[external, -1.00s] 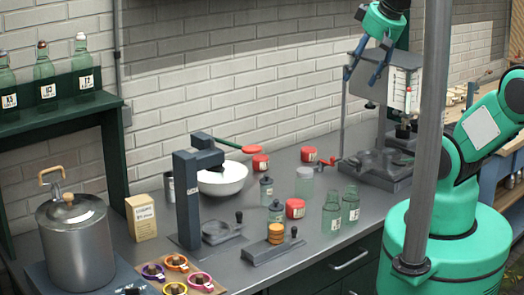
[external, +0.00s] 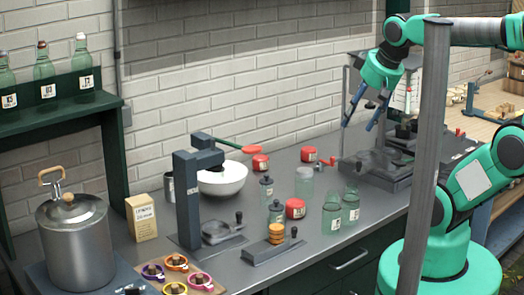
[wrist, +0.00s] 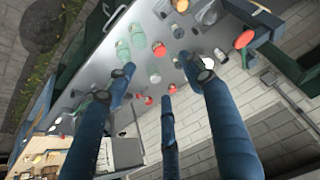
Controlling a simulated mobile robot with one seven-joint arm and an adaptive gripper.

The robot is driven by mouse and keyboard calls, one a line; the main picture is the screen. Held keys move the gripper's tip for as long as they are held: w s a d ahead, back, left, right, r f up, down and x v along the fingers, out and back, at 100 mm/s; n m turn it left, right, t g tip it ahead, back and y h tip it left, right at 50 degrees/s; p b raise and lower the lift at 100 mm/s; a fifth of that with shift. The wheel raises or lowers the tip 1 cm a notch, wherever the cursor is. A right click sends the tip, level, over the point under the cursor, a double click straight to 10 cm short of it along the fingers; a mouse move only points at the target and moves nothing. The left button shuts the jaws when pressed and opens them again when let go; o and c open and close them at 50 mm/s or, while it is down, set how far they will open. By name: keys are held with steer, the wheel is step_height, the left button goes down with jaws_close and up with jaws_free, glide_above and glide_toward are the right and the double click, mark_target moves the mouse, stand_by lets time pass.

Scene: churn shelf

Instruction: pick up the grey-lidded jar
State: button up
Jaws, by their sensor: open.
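Two small glass jars with dark grey knobbed lids stand mid-counter in the external view: a rear grey-lidded jar (external: 266,190) and a front grey-lidded jar (external: 276,212). I cannot tell which one the task names. Small dark-lidded shapes, probably these jars, show in the wrist view (wrist: 178,32). My gripper (external: 358,125) is open and empty, with blue fingers pointing down. It hangs above the counter, to the right of both jars and higher than them. The fingers also fill much of the wrist view (wrist: 158,70).
Around the jars stand a red jar (external: 295,208), a clear jar (external: 304,183) and green bottles (external: 332,215). A white bowl (external: 222,178) and a dark press (external: 187,200) are left. A grey-based stand (external: 376,170) is right. A grey post (external: 425,150) crosses the foreground.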

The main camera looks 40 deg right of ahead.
steer(key=shift+f, duration=0.45)
steer(key=shift+w, duration=0.15)
steer(key=w+a+f+n+g+p, duration=0.15)
steer(key=w+f, duration=0.25)
steer(key=w, duration=0.4)
steer(key=w+a+f+g, duration=0.1)
steer(key=w+f+g, duration=0.15)
steer(key=w, duration=0.45)
steer(key=shift+n+g, duration=0.55)
steer(key=shift+g, duration=0.25)
steer(key=w+a+f, duration=0.1)
steer(key=w+f, duration=0.2)
steer(key=f, duration=0.2)
steer(key=w+a+f+p, duration=0.1)
steer(key=w+f, duration=0.2)
steer(key=f, duration=0.3)
steer(key=w+a+f+p, duration=0.1)
steer(key=w+f, duration=0.3)
steer(key=f, duration=0.1)
steer(key=shift+a+f, duration=0.1)
steer(key=shift+f, duration=0.45)
